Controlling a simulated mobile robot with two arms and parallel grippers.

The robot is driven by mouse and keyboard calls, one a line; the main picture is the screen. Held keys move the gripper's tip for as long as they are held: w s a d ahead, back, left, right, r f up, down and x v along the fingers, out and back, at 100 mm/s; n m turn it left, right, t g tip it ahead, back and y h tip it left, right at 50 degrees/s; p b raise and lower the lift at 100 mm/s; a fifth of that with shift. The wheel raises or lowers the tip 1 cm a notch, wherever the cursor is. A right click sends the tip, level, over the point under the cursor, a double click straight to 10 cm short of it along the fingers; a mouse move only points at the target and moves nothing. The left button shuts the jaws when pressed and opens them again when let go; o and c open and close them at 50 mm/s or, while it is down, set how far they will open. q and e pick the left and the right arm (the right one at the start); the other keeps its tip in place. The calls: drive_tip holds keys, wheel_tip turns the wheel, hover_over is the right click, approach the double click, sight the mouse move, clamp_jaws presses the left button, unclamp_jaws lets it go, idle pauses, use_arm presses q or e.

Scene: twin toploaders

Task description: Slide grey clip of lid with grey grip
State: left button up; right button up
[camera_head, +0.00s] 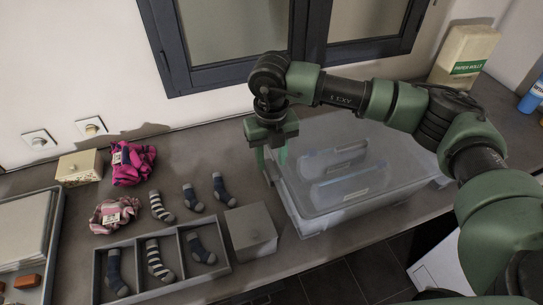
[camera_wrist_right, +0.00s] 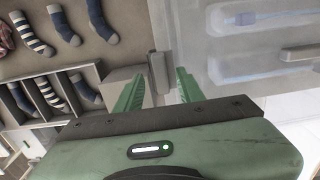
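A large translucent storage box (camera_head: 405,180) stands on the worktop with a clear lid (camera_head: 310,128); the lid also shows in the right wrist view (camera_wrist_right: 225,55). A grey bar (camera_wrist_right: 300,52) on the lid, at the right of the wrist view, looks like its grip. A grey clip (camera_wrist_right: 158,70) sits at the lid's left edge. My right gripper (camera_head: 272,165) points down at that edge. In the wrist view its green fingers (camera_wrist_right: 160,78) are spread, one either side of the clip, with gaps visible; contact cannot be told. My left gripper is out of view.
A small grey box (camera_head: 250,232) stands just left of the storage box, close to my right fingers. A divided sock tray (camera_head: 222,262) and loose socks (camera_head: 160,207) lie further left. The window wall is behind; a paper carton (camera_head: 465,55) stands back right.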

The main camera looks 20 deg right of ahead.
drive_tip(key=shift+f, duration=1)
clamp_jaws()
idle(0.7)
